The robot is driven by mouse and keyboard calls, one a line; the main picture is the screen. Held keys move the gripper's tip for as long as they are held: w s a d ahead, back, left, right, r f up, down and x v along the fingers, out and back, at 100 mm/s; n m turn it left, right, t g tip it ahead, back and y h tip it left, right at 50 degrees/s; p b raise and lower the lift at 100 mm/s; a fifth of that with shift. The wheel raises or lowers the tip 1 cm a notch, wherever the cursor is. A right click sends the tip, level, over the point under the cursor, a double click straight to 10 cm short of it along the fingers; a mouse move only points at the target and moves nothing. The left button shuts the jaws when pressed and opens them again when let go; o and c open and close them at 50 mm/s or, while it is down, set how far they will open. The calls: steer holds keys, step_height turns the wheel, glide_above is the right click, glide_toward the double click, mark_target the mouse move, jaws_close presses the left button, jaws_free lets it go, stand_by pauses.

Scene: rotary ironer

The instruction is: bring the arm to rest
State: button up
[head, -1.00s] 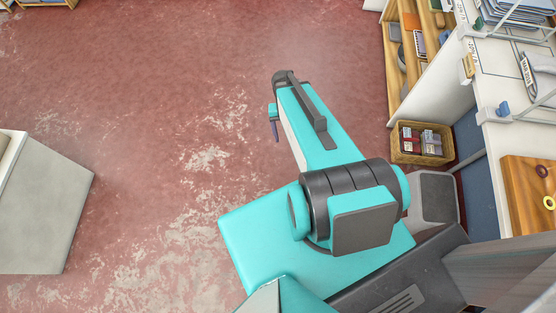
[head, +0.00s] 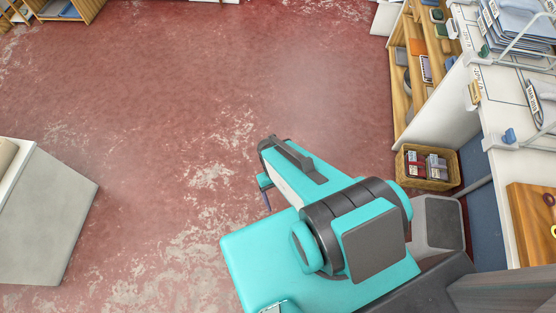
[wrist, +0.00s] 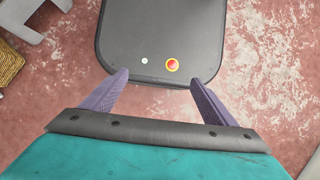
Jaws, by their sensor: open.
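My gripper (wrist: 160,95) shows in the wrist view with its two purple fingers spread apart and nothing between them. Past the fingertips is the dark top of my own base, with a red button and a small white dot on it. In the head view my teal and dark grey arm is folded over my body. One purple finger of my gripper (head: 266,200) shows at the arm's left side, above the red floor. The rest of the gripper is hidden behind the arm there.
The worn red floor (head: 190,120) is wide and clear left of the arm. A grey-white block (head: 45,225) stands at the left edge. At the right are a white counter (head: 497,150), a wooden shelf (head: 402,105) and a wicker basket (head: 428,182) of packets. A wooden board (head: 525,215) lies on the counter.

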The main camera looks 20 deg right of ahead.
steer(key=shift+s+f+b, duration=0.1)
steer(key=shift+f+b, duration=1.1)
steer(key=shift+b, duration=0.1)
